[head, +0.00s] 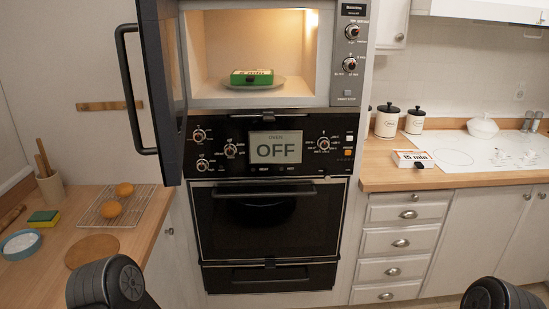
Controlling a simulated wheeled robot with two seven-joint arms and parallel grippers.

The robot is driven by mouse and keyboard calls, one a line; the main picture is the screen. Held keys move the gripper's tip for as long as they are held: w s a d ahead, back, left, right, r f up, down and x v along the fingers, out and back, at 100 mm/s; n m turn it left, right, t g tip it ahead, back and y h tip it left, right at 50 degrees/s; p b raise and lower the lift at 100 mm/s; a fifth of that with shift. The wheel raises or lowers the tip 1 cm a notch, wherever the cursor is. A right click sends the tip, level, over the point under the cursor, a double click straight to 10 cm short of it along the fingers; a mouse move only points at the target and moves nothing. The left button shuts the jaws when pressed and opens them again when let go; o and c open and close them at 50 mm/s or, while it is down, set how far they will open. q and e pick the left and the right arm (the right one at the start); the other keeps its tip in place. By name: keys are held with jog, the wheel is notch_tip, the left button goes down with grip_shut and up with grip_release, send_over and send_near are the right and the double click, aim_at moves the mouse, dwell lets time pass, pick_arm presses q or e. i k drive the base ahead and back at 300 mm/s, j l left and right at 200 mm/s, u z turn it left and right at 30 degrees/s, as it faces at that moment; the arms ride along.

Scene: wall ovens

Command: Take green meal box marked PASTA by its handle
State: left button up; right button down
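A green meal box (251,78) sits on a round plate (282,86) inside the lit upper oven (210,55). A small dark part on its front side may be its handle. Any lettering on it is too small to read. The upper oven's door (162,90) stands open, swung out to the left, with its black handle (128,90) facing left. Only dark rounded links of my arms show at the bottom left and bottom right edges. Neither gripper is in view.
The lower oven (265,222) is shut and its display (275,147) reads OFF. The left counter holds a wire rack (136,205) with two buns, a sponge (43,218) and a blue bowl (21,244). The right counter holds a box reading 15 min (413,159) and black-lidded canisters (387,121).

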aim_at(252, 78)
jog(key=i+l+u, duration=0.1)
jog(key=i+l, duration=0.75)
jog(key=i+l+u, duration=0.15)
jog(key=i+l, duration=0.65)
jog(key=l, duration=0.15)
